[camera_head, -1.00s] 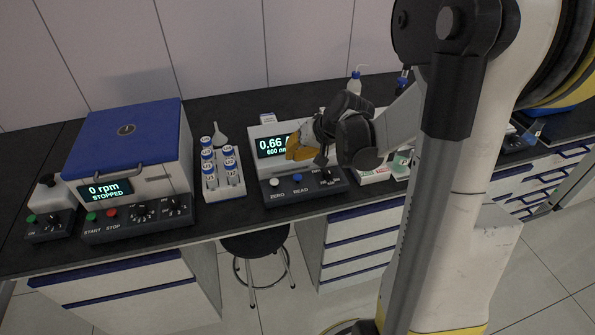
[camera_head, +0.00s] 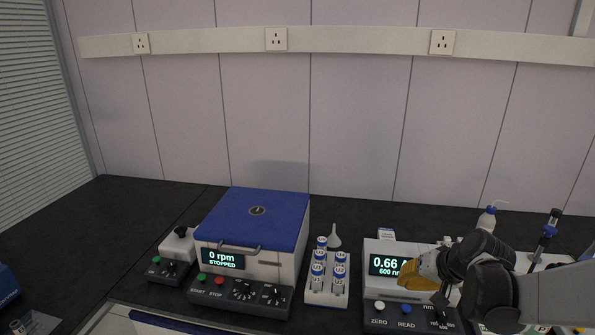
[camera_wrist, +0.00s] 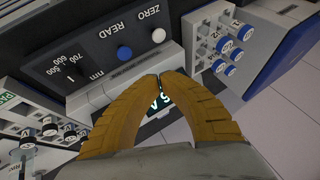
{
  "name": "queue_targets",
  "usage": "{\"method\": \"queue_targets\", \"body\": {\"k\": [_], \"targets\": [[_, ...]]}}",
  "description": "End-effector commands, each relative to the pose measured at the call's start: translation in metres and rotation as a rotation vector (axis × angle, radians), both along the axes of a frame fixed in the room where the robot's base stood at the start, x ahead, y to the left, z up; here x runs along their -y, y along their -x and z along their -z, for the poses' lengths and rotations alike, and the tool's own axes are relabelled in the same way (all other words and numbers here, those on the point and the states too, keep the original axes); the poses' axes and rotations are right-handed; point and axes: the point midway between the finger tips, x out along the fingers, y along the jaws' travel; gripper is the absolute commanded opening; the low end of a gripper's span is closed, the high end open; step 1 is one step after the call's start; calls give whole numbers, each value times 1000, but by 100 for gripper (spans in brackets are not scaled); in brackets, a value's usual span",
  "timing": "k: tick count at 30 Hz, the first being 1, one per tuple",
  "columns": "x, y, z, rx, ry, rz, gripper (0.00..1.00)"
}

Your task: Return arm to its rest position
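My gripper (camera_head: 408,274) hangs in front of the right part of the spectrophotometer's lit display, at the lower right of the head view. In the wrist view the two yellow fingers of my gripper (camera_wrist: 158,77) curve in and their tips meet, with nothing seen between them. My dark wrist and pale arm reach in from the right edge of the head view. The spectrophotometer (camera_head: 381,247) reads 0.66 at 600 nm. Its ZERO and READ buttons (camera_wrist: 124,53) show beyond the fingertips in the wrist view, and part of its display shows between the fingers.
A blue-lidded centrifuge (camera_head: 270,212), reading 0 rpm and STOPPED, stands left with its lid down. A white rack (camera_head: 313,297) of blue-capped tubes and a funnel (camera_head: 334,238) stand between it and the spectrophotometer. A wash bottle (camera_head: 487,220) stands at right. The far-left bench (camera_head: 85,225) is mostly clear.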

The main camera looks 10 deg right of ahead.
Motion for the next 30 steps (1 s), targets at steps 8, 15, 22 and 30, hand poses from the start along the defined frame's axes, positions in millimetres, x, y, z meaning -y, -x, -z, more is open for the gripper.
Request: {"method": "queue_targets", "body": {"k": [8, 15, 22, 30], "targets": [[-76, 64, -57, -14, 164, -105, 0], [-121, 135, -83, 17, 324, -204, 0], [-136, 175, -85, 52, 416, -264, 0], [-137, 181, -85, 60, 432, -272, 0]]}}
